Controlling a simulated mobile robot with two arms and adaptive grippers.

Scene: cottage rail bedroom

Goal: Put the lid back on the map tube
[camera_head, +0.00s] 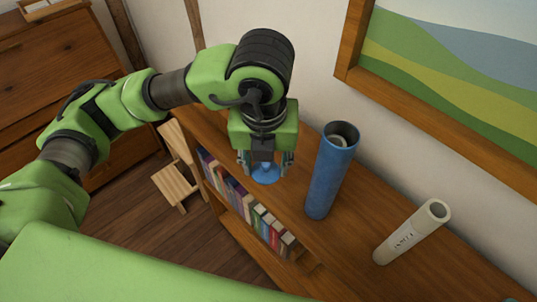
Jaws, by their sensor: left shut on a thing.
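The map tube (328,182) is blue and stands upright on the wooden shelf top, with its open end up. Something pale shows inside its mouth. The blue round lid (265,176) is below my left gripper (265,162), to the left of the tube. My left gripper points down and is shut on the lid; the fingers hide part of it. I cannot tell how high the lid is above the shelf top. My right gripper is not in view.
A cream tube (408,236) with lettering stands on the shelf top (345,255) to the right. Books (262,226) fill the shelf below. A framed landscape picture (465,65) hangs on the wall behind. A small wooden chair (175,185) and a dresser (60,60) are at the left.

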